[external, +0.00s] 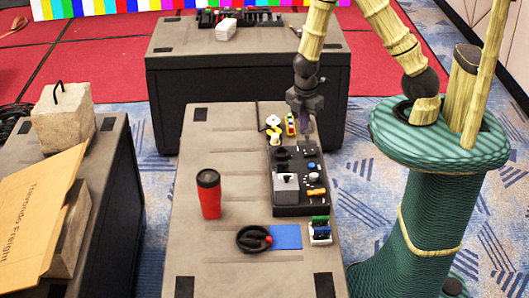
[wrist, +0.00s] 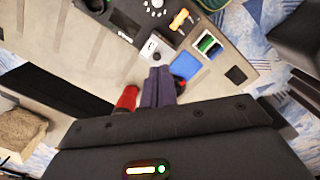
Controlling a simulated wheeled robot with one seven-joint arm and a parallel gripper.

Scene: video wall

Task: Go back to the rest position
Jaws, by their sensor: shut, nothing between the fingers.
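My gripper (external: 306,127) hangs at the end of my raised arm, above the far right part of the grey table (external: 190,235). Its fingers (wrist: 158,88) are shut together with nothing between them in the wrist view. Below and in front of it in the external view stands a black control panel box (external: 300,208) with knobs, a grey block and an orange part. The panel also shows at the top of the wrist view (wrist: 124,27). The gripper appears apart from the panel, though its exact height is hard to tell.
A red tumbler (external: 209,196) stands left of the panel. A black coiled item (external: 251,239), a blue sheet (external: 286,237) and a small rack (external: 320,231) lie near the front. Small colourful items (external: 291,124) sit behind the panel. Another dark case (external: 220,75) stands behind; stone blocks (external: 64,117) are left.

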